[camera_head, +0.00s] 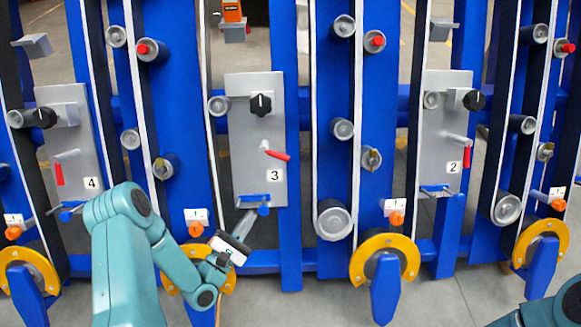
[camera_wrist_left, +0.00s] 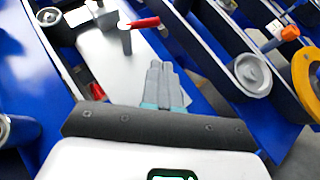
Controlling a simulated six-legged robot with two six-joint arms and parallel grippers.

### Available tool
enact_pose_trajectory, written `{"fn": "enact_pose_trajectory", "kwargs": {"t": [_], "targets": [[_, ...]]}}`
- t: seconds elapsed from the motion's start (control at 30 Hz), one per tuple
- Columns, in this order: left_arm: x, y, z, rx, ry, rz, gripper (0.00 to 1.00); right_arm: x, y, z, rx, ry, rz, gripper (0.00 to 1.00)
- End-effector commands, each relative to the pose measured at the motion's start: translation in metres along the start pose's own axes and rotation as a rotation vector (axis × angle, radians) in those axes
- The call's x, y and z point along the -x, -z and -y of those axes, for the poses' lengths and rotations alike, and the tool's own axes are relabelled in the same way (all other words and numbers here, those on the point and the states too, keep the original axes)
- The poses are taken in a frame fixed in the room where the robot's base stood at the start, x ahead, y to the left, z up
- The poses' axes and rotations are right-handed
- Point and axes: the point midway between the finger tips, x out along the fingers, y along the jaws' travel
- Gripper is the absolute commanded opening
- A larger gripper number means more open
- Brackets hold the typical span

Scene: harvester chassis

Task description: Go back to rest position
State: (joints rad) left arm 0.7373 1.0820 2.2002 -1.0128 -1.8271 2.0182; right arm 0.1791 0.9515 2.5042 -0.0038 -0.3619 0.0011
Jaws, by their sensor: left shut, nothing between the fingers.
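My left arm comes in from the lower left in the head view. My left gripper (camera_head: 246,222) is in front of the lower end of panel 3 (camera_head: 249,140), just below the blue clip (camera_head: 263,204) at its bottom edge. In the left wrist view my left gripper (camera_wrist_left: 160,72) has its grey fingers together with nothing between them. Panel 3 carries a black knob (camera_head: 261,104) and a red-handled lever (camera_head: 274,151); the lever (camera_wrist_left: 140,23) also shows in the left wrist view. Only a dark teal part of my right arm shows at the lower right; its gripper is out of view.
Panel 4 (camera_head: 84,120) stands to the left and panel 2 (camera_head: 440,150) to the right, on blue uprights. Yellow-rimmed wheels (camera_head: 384,240) and orange knobs (camera_head: 397,218) line the bottom. Grey floor (camera_head: 330,300) is open in front.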

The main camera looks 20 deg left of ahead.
Motion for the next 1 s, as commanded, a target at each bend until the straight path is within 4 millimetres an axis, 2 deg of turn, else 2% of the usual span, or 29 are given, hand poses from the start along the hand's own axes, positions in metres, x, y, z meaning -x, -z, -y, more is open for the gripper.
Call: {"fn": "enact_pose_trajectory", "kwargs": {"t": [0.17,0.27,0.33,0.37,0.43,0.53,0.67,0.73,0.9,1.0], "targets": [[-0.004,-0.005,0.004,0.003,0.01,0.015,0.0,0.0,0.0,0.0,0.0,0.0,0.0,0.83],[-0.021,-0.027,0.017,0.008,0.043,0.076,0.0,0.0,0.0,0.0,0.0,0.0,0.0,0.83],[-0.037,-0.054,0.032,0.02,0.08,0.131,0.0,0.0,0.0,0.0,-0.001,0.0,0.0,0.83],[-0.044,-0.064,0.042,0.023,0.105,0.132,0.0,0.0,0.0,0.0,-0.001,0.0,0.0,0.83],[-0.054,-0.075,0.079,-0.063,0.231,0.063,0.0,0.0,0.0,0.0,-0.001,0.0,0.0,0.83],[-0.047,-0.067,0.129,-0.322,0.451,-0.058,0.0,0.0,0.0,0.0,-0.001,0.0,0.0,0.83],[-0.008,-0.048,0.176,-0.663,0.787,-0.136,0.0,0.0,0.0,0.0,-0.001,0.0,0.0,0.83],[0.025,-0.037,0.195,-0.83,0.996,-0.132,0.0,0.0,0.0,0.0,-0.001,0.0,0.0,0.83],[0.107,-0.022,0.213,-1.068,1.451,0.0,0.0,0.0,0.0,0.0,-0.001,0.0,0.0,0.83],[0.145,-0.024,0.217,-1.125,1.638,0.137,0.0,0.0,0.0,0.0,-0.001,0.0,0.0,0.83]]}}
